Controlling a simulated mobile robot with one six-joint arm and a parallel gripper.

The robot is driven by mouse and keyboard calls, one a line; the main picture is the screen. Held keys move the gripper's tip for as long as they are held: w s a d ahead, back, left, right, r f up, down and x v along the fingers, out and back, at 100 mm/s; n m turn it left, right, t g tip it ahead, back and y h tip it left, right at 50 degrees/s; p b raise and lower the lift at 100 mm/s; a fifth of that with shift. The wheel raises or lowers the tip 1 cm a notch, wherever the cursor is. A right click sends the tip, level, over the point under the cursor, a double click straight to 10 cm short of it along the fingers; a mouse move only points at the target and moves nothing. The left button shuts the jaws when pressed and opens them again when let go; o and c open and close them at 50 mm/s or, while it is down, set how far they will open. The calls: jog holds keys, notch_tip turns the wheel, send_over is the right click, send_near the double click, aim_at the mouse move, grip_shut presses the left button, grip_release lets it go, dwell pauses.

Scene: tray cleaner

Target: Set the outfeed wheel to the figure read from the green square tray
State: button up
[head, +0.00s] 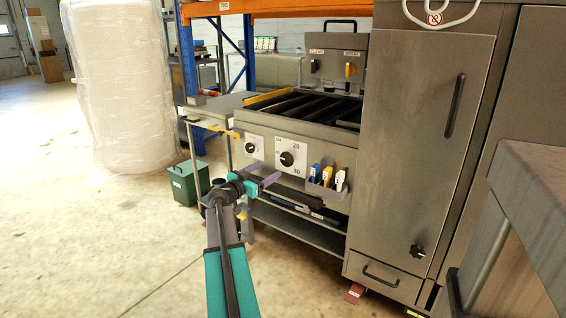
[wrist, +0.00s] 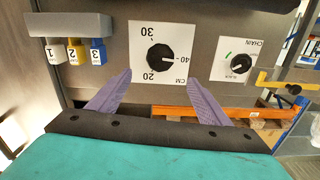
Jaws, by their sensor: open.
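A large black dial (head: 287,159) sits on a white plate on the machine's front panel. In the wrist view, upside down, this dial (wrist: 160,58) is marked CM with 20, 30 and 40, and its white mark appears to point toward 40. A smaller dial (head: 250,148), marked CHAIN in the wrist view (wrist: 238,66), is beside it. I cannot read the name outfeed on either. My gripper (head: 262,174) is open and empty, in front of the panel near the large dial. In the wrist view its purple fingers (wrist: 158,78) spread either side below the dial. No green square tray is recognisable.
A holder (head: 328,188) with blue, yellow and white numbered tags is right of the dials. A tall steel cabinet (head: 415,140) stands close on the right. A green box (head: 188,180) is on the floor at left. A wrapped roll (head: 120,85) stands farther left; open floor lies in front.

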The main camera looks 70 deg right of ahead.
aim_at(286, 159)
jog(key=b+x, duration=0.1)
jog(key=x, duration=1.1)
jog(key=c, duration=1)
